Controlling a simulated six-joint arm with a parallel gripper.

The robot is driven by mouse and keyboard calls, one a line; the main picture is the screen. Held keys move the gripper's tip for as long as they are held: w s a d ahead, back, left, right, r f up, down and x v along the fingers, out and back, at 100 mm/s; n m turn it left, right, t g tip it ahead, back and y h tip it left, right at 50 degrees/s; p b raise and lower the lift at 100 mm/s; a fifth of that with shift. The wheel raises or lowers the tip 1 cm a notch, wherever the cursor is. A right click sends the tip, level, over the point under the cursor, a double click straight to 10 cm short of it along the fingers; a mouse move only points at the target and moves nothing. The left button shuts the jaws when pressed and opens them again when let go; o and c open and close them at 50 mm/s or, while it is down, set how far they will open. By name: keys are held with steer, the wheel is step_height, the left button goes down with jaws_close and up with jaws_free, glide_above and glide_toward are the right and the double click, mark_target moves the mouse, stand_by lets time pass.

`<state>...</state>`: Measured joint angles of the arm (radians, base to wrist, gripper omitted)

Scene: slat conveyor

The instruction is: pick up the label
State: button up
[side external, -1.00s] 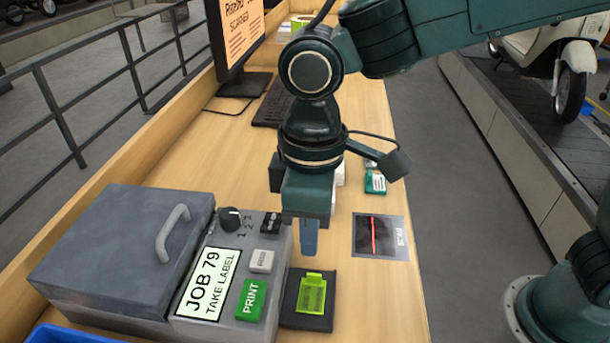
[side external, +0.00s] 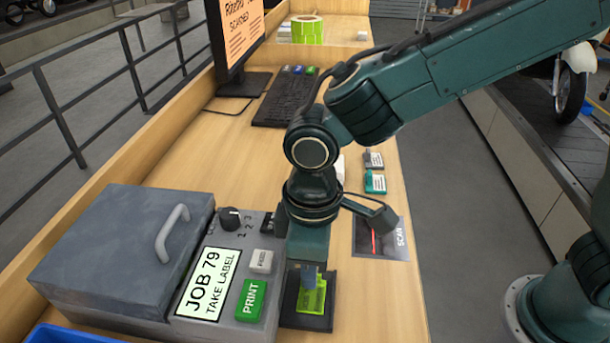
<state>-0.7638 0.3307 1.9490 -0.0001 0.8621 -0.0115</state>
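The label (side external: 312,299) is a small yellow-green piece lying on a black pad (side external: 288,319) at the right of the grey printer (side external: 235,331). My gripper (side external: 311,277) points down right over the label, with its fingertips at or just above the label's far part. The fingers overlap in this view, so I cannot tell whether they are apart or closed, or whether they touch the label. The printer's display reads "JOB 79 TAKE LABEL" (side external: 204,284).
A green PRINT button (side external: 251,299) and a FEED button (side external: 261,261) are left of my gripper. A grey lidded box (side external: 110,255) stands further left. A scan plate (side external: 393,247) lies to the right. A teal tag (side external: 375,182), keyboard (side external: 285,105) and monitor (side external: 232,35) are behind.

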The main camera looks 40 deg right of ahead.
steer(key=shift+f, duration=0.85)
jaws_close()
